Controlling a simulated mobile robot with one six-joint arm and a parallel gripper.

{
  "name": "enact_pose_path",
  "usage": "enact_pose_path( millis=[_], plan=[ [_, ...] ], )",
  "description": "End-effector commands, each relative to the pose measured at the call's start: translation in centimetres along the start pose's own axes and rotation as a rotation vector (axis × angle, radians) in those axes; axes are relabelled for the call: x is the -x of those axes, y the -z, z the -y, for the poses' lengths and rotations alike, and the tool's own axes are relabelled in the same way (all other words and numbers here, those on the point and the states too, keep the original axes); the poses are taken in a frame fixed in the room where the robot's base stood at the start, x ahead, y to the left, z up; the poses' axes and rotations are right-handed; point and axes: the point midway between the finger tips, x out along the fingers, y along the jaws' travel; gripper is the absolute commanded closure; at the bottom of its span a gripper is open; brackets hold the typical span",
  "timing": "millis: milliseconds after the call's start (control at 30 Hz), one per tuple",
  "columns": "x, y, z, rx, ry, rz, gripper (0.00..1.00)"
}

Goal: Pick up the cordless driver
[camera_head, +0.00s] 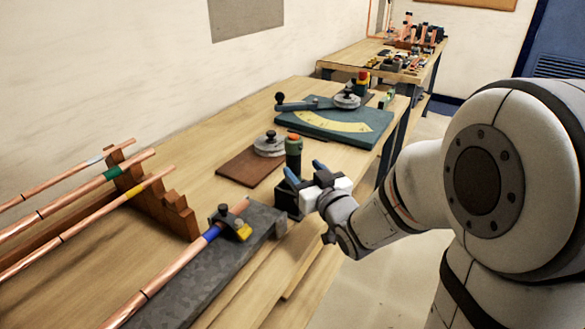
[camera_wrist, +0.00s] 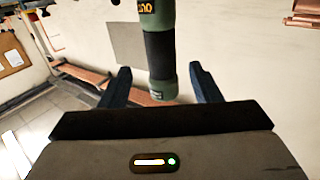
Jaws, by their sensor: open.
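The cordless driver (camera_head: 293,150) stands upright near the table's right edge, with a green and black body and an orange spot on top. A dark block (camera_head: 287,201) shows below it, partly hidden by my gripper; I cannot tell if it is the driver's foot or a stand. My gripper (camera_head: 305,171) is open, its two blue fingers reaching towards the driver from the right. In the wrist view the driver's green and black cylinder (camera_wrist: 160,52) lies in line with the gap between the open fingers (camera_wrist: 160,68). Contact with either finger is not visible.
A brown board with a round metal weight (camera_head: 269,143) lies just left of the driver. A blue-green plate with a yellow scale (camera_head: 335,122) lies behind. Copper pipes (camera_head: 75,185) rest on a stepped wooden rack at left. A grey block with a clamp (camera_head: 232,229) is in front.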

Motion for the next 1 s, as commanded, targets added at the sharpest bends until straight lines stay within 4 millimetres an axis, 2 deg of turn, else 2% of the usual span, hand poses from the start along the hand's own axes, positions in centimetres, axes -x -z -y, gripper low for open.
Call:
enact_pose_path(
  millis=[267,600,900,1000],
  plan=[
    [-1.2,-0.2,0.0,0.001,-0.001,0.001,0.43],
    [-5.3,-0.7,0.2,0.001,-0.002,0.001,0.43],
    [-5.8,-0.8,0.1,0.001,-0.003,0.001,0.43],
    [-5.8,-0.8,0.1,0.001,-0.003,0.001,0.50]
  ],
)
